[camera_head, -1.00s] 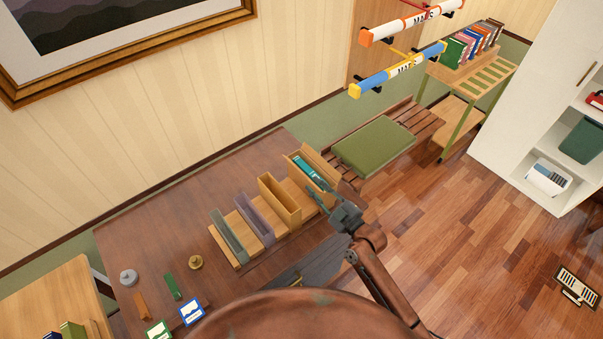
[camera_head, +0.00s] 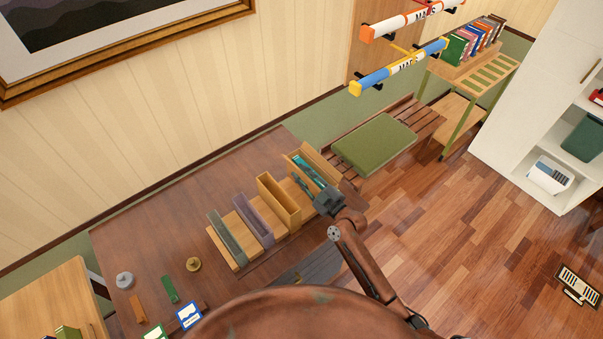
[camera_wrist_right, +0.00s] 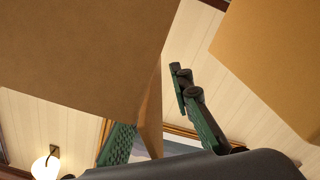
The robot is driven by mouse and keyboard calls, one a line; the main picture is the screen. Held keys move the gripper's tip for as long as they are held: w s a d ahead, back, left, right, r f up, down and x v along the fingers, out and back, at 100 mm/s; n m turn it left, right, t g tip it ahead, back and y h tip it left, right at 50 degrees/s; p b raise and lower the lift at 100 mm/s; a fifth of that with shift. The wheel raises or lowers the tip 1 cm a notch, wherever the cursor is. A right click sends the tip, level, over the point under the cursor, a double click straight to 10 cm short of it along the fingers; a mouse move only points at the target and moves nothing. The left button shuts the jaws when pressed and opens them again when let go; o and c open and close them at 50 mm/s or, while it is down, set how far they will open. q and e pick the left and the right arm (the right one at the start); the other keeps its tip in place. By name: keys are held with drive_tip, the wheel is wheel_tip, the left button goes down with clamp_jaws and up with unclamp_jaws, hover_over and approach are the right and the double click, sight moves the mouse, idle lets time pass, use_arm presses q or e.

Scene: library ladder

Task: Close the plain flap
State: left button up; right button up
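The rightmost wooden box (camera_head: 325,160) stands at the far right end of the table, with a wooden panel raised along its far side and teal showing inside. I cannot tell for sure which panel is the plain flap. My right gripper (camera_head: 302,187) is at the near side of this box, its fingers partly over it. In the right wrist view, the green fingers of the right gripper (camera_wrist_right: 160,120) are spread apart. A brown panel (camera_wrist_right: 75,45) fills the upper left close to one finger; contact is unclear. A tan panel (camera_wrist_right: 275,60) is at the right. My left gripper is not in view.
A yellowish box (camera_head: 277,205), a purple box (camera_head: 250,222) and a grey-green box (camera_head: 226,240) stand in a row left of the gripper. Small items and a brass piece (camera_head: 193,264) lie on the table (camera_head: 150,225). A green-cushioned bench (camera_head: 375,143) is beyond.

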drive_tip(key=shift+c, duration=0.6)
clamp_jaws()
drive_tip(key=m, duration=0.3)
drive_tip(key=shift+w+d+r, duration=0.2)
drive_tip(key=shift+w+d, duration=0.1)
drive_tip(key=shift+w+d+r+m, duration=0.1)
drive_tip(key=shift+w+d+m, duration=0.1)
drive_tip(key=shift+m, duration=0.8)
drive_tip(key=shift+w+d+m, duration=0.1)
drive_tip(key=shift+d+m, duration=0.1)
drive_tip(key=shift+m, duration=0.8)
drive_tip(key=shift+o, duration=0.6)
unclamp_jaws()
